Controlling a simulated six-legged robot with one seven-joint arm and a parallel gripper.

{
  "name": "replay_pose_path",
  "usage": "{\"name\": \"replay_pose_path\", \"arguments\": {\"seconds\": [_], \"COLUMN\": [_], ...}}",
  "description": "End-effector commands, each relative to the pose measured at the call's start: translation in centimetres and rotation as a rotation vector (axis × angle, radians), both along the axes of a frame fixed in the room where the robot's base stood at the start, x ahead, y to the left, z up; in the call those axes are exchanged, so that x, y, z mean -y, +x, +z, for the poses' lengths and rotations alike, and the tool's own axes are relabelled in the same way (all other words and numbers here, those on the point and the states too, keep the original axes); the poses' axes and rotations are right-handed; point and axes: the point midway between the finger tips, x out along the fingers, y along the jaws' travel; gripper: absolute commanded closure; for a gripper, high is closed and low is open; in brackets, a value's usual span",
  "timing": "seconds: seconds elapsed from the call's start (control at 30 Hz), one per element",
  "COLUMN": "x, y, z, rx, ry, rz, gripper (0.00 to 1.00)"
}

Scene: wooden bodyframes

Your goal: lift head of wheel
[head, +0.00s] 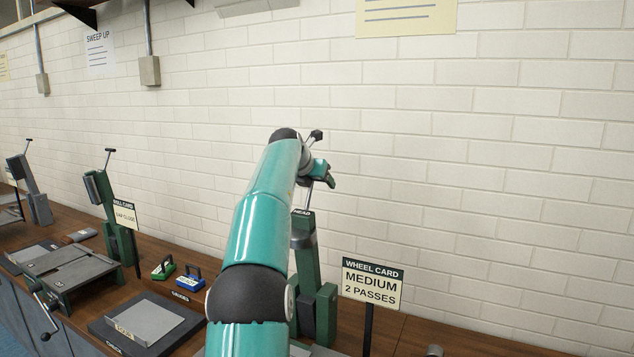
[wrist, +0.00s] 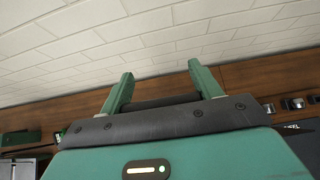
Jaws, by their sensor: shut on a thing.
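The wheel's head (head: 303,240) is a grey-green upright with a dark top label reading HEAD, behind my arm in the head view. A thin lever rises from its top towards my gripper (head: 325,174). My gripper is above the head and shut on the lever's handle; the exact contact is small and partly hidden. In the wrist view, the green fingers of my gripper (wrist: 162,84) stand apart with a dark bar (wrist: 160,101) between them. My arm covers much of the wheel's base.
A wheel card (head: 373,284) reading MEDIUM, 2 PASSES stands at right. Left on the wooden bench are a flat grey plate (head: 150,322), green (head: 163,269) and blue (head: 190,279) handled blocks, and another machine (head: 75,272). A white brick wall (head: 480,150) rises behind.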

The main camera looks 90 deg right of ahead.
Motion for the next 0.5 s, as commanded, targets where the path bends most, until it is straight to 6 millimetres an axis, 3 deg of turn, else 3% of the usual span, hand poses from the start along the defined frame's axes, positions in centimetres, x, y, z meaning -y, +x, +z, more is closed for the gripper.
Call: {"name": "replay_pose_path", "arguments": {"seconds": [0.1,0.13,0.23,0.5], "x": [0.12,0.12,0.15,0.17], "y": [-0.10,-0.11,-0.10,-0.07], "z": [-0.77,-0.76,-0.62,-0.24], "rx": [0.001,0.001,0.000,-0.001], "ry": [0.015,0.015,0.012,0.005], "rz": [-0.004,-0.004,-0.003,-0.002], "gripper": [0.77,0.35,0.15,0.15]}}
